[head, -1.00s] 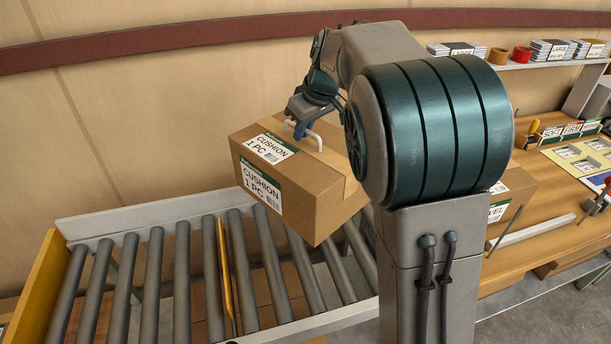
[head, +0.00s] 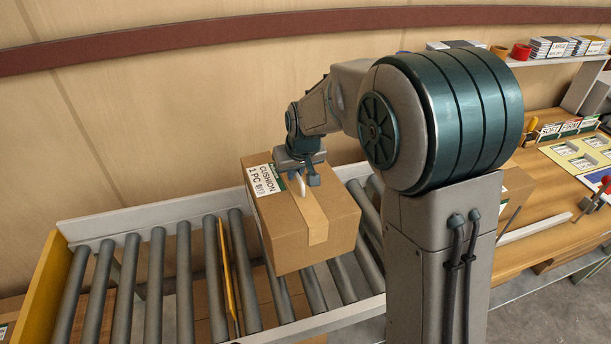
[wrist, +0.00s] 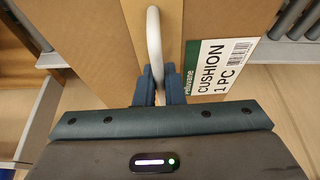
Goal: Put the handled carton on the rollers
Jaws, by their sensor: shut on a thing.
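The handled carton (head: 312,229) is a brown box with a tan tape strip and a white label reading CUSHION 1 PC. In the head view it is over the right part of the roller conveyor (head: 156,280); I cannot tell whether its bottom touches the rollers. My gripper (head: 299,184) is above the carton's top, shut on its white handle. In the wrist view the handle (wrist: 154,45) runs between the two fingers (wrist: 160,88), and the carton's top (wrist: 108,62) fills the upper middle.
The conveyor has a yellow end plate (head: 44,292) at left and pale side rails. A thin yellow divider (head: 228,275) stands between rollers left of the carton. Rollers left of it are clear. A workbench (head: 545,205) with another carton (head: 515,192) is at right.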

